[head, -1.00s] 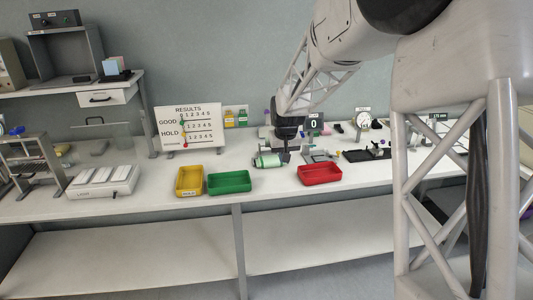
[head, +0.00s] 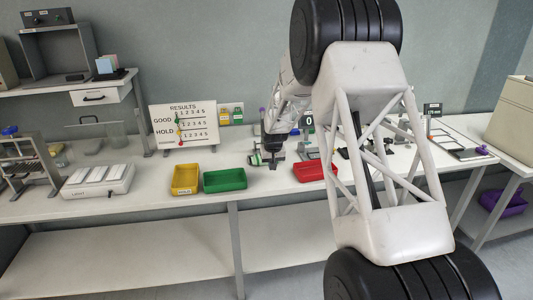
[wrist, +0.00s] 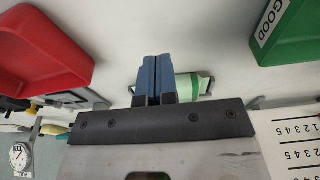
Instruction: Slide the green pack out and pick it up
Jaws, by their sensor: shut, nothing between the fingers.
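The green pack (wrist: 192,84) is green and pale white. In the wrist view it lies just behind and to the right of my fingers, which hide part of it. In the head view the pack (head: 255,160) is small, on the bench right of the green tray, and partly covered by my gripper (head: 274,161). My gripper (wrist: 158,62) is shut, its two blue fingers together and nothing between them. Its tips appear beside the pack; I cannot tell whether they touch it.
The green tray (head: 224,188) and yellow tray (head: 185,192) stand left of my gripper. The red tray (head: 306,178) stands right, partly hidden by my arm. The results board (head: 183,143) stands behind. Grey fixture parts (wrist: 88,99) show near the pack. The front bench edge is clear.

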